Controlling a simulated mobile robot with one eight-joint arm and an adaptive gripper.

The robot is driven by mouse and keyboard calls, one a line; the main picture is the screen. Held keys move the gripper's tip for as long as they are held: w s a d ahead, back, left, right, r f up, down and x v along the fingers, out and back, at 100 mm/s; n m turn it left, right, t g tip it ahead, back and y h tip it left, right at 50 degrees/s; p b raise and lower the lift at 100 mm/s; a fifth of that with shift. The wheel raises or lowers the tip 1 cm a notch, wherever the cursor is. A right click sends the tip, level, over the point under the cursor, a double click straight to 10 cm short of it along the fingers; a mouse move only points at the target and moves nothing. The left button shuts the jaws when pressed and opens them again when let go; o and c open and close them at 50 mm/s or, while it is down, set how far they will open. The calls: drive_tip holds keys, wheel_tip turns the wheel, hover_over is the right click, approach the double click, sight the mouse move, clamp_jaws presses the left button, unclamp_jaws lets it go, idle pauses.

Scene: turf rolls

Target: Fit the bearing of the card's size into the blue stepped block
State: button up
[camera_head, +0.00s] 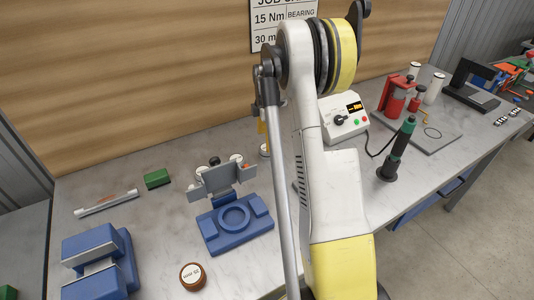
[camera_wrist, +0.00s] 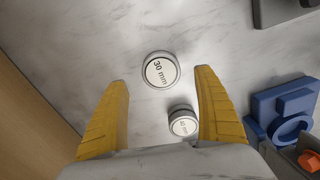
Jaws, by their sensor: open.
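A round bearing (camera_wrist: 160,71) labelled "30 mm" lies on the bench, in line with the gap between my fingertips. A second bearing (camera_wrist: 183,123), its label hard to read, lies nearer my palm. My gripper (camera_wrist: 162,80) is open and empty above them, largely hidden by my arm in the head view.
A grey bracket (camera_head: 220,180) stands right behind the block. A brown-rimmed disc (camera_head: 192,277) lies in front of it. A blue fixture (camera_head: 90,262), green block (camera_head: 157,179), control box (camera_head: 344,117) and black-green driver (camera_head: 398,150) are also on the bench.

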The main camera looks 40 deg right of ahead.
drive_tip(key=f, duration=0.2)
drive_tip(key=f+b, duration=0.1)
drive_tip(key=f, duration=0.1)
drive_tip(key=shift+s+d, duration=0.2)
drive_tip(key=c, duration=1.5)
drive_tip(key=shift+r, duration=0.1)
